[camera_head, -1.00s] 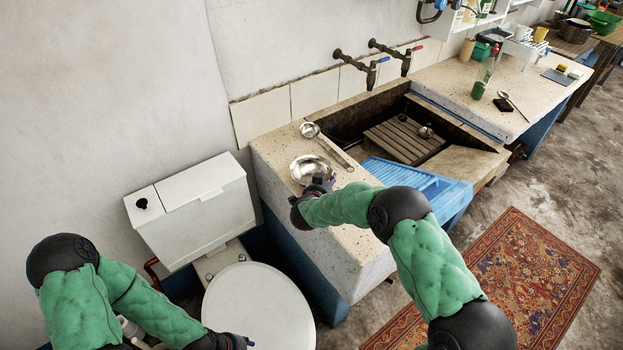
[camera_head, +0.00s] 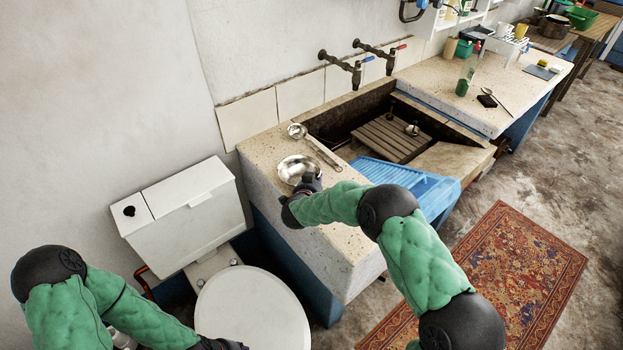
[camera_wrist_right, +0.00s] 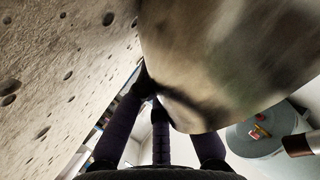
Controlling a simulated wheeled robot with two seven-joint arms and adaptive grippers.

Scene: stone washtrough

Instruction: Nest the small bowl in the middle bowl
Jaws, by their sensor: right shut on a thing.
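One shiny metal bowl (camera_head: 297,168) shows at the stone ledge left of the basin. I cannot tell whether it is the small or the middle bowl, or whether another bowl sits within or under it. My right gripper (camera_head: 311,182) is at its near right rim, shut on it. In the right wrist view the bowl's smooth metal side (camera_wrist_right: 235,60) fills the upper right, against my fingers (camera_wrist_right: 152,85), beside the pitted stone (camera_wrist_right: 60,70). My left gripper (camera_head: 228,345) is low by the toilet lid; its fingers are too small to read.
A ladle (camera_head: 315,145) lies behind the bowl along the basin edge. A blue drainer (camera_head: 405,182) and the basin with a wooden rack (camera_head: 390,138) are to the right. A toilet (camera_head: 250,310) stands at front left. The front of the ledge (camera_head: 340,245) is bare.

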